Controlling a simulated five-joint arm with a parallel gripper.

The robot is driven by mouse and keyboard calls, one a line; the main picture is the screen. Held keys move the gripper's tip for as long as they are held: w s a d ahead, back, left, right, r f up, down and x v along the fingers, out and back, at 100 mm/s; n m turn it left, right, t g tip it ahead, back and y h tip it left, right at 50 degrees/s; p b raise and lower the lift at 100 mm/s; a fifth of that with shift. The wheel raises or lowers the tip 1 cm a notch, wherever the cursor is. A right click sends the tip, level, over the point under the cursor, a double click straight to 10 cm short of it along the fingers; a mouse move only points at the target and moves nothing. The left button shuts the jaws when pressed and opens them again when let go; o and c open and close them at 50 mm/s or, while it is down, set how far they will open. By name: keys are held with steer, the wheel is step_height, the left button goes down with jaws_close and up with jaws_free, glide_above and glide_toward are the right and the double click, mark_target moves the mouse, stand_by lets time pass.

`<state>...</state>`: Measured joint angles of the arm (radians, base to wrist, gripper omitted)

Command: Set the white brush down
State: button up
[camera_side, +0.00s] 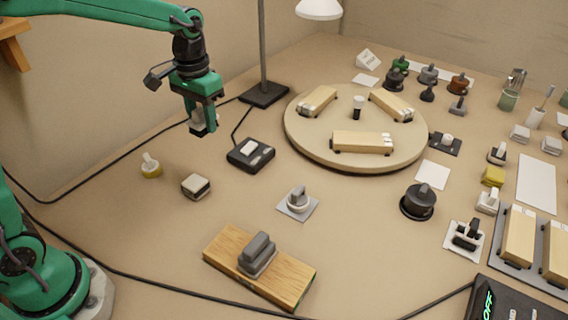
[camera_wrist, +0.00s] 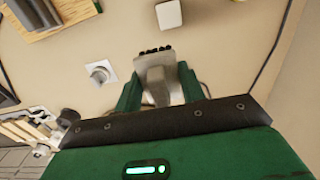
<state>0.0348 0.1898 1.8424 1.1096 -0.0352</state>
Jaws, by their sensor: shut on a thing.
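My gripper (camera_side: 204,117) is shut on the white brush (camera_side: 196,126) and holds it in the air above the left part of the bench. In the wrist view the brush (camera_wrist: 158,80) sits between the green fingers, with a pale handle and a row of dark bristles at its far end. The fingers hide parts of its sides. Bare bench shows around the brush in the wrist view.
A black box (camera_side: 250,154) lies right of the gripper, before a round turntable (camera_side: 300,145). A wooden board (camera_side: 219,258) carries a grey block-like item.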

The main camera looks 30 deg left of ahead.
steer(key=shift+s+a+r, duration=0.1)
steer(key=shift+s+a, duration=0.25)
steer(key=shift+a, duration=0.4)
steer(key=shift+d, duration=0.1)
stand_by(0.4)
steer(key=shift+w+d, duration=0.4)
steer(key=w+d+f, duration=0.2)
steer(key=d+f, duration=0.1)
steer(key=d, duration=0.7)
steer(key=w+d+f, duration=0.2)
steer(key=d, duration=0.8)
steer(key=w+d+f, duration=0.3)
steer(key=d, duration=0.7)
glide_above(321, 185)
step_height(321, 185, down, 7)
steer(key=shift+r, duration=0.2)
steer(key=shift+f, duration=2)
